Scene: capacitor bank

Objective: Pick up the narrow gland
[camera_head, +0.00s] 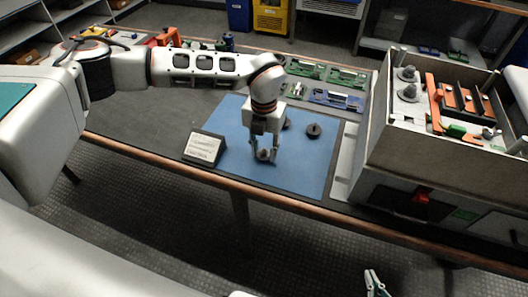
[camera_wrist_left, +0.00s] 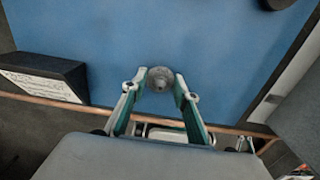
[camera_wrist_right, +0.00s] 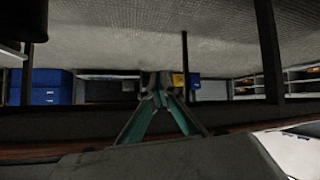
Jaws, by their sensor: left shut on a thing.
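A small grey round gland (camera_wrist_left: 160,78) sits between the fingertips of my left gripper (camera_wrist_left: 161,84), over the blue mat. In the head view my left gripper (camera_head: 266,155) points down at the front part of the mat, and the gland is mostly hidden by the fingers. The left gripper is shut on the gland; I cannot tell whether the gland touches the mat. A wider dark round gland (camera_head: 314,130) lies on the mat to the right. Another dark piece (camera_head: 287,124) shows behind the wrist. My right gripper (camera_wrist_right: 160,90) is shut and empty, away from the table.
The blue mat (camera_head: 230,118) lies on the workbench. A tilted label stand (camera_head: 204,147) is at its left front corner. A large open cabinet (camera_head: 400,150) with capacitor parts stands at the right.

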